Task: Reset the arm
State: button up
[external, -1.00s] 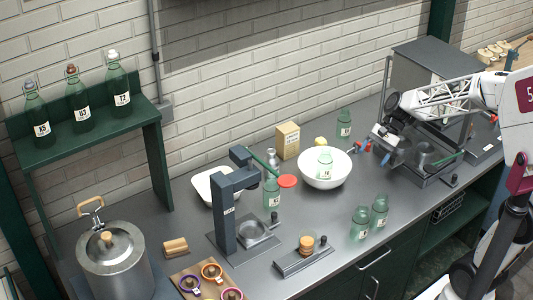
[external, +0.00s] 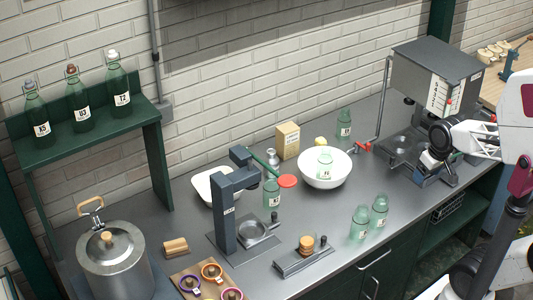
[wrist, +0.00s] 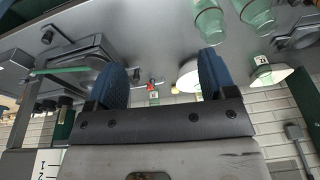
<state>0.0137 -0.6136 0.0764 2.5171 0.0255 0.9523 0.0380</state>
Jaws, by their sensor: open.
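My gripper (wrist: 162,76) shows in the wrist view with its two blue-padded fingers spread wide and nothing between them. In the external view my arm is folded in at the right, and its end is in front of the grey machine (external: 436,75) near the counter's front edge. The fingers are hard to make out there. The wrist view is tilted and shows the counter, green glass jars (wrist: 208,18) at the top, and the white bowl (wrist: 190,76) partly hidden behind a finger.
Two green jars (external: 360,222) stand near the counter's front edge. A white bowl (external: 325,180) holds a jar. A dark press stand (external: 225,210), a steel pot (external: 113,265) and a shelf with three bottles (external: 80,108) are left. Bare counter (external: 325,220) lies mid-front.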

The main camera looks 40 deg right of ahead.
jog(key=shift+s+d+n, duration=0.2)
jog(key=shift+s+n, duration=0.1)
jog(key=shift+s, duration=0.1)
